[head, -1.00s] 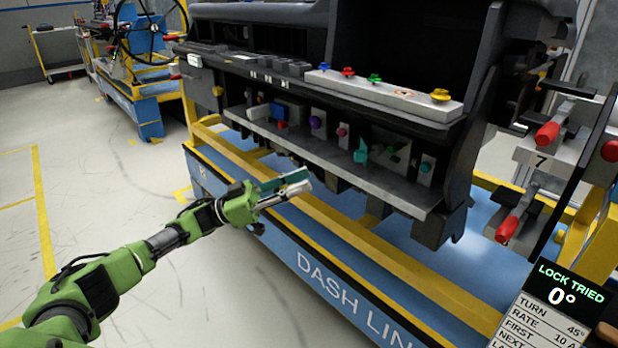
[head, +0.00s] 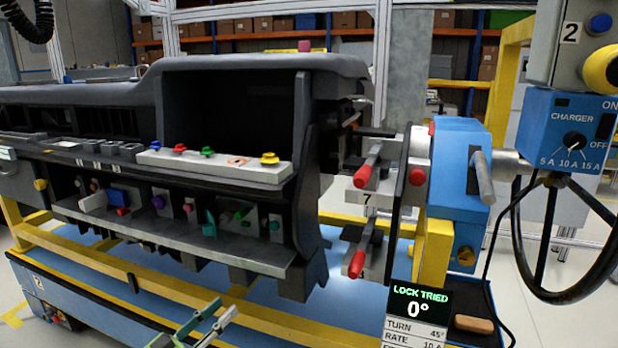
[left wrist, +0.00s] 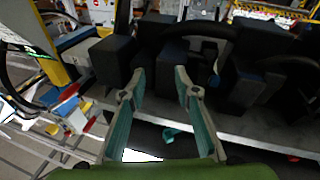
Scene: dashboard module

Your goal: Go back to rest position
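My left gripper (head: 222,308) shows at the bottom of the head view, in front of the dashboard module (head: 230,65) and below its lower shelf. In the left wrist view its two teal-padded fingers (left wrist: 158,85) stand apart, with nothing seen held between them. A small teal piece (left wrist: 170,133) shows beyond the fingers there. The dashboard's lower shelf (head: 180,240) carries several coloured plugs and switches, including a teal one (head: 209,224). My right gripper is in neither view.
The yellow and blue cart frame (head: 110,270) runs under the dashboard, close to my left gripper. Red-handled clamps (head: 362,176) stand to its right. A blue charger box (head: 565,135) and a black steering wheel (head: 520,245) are at the far right.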

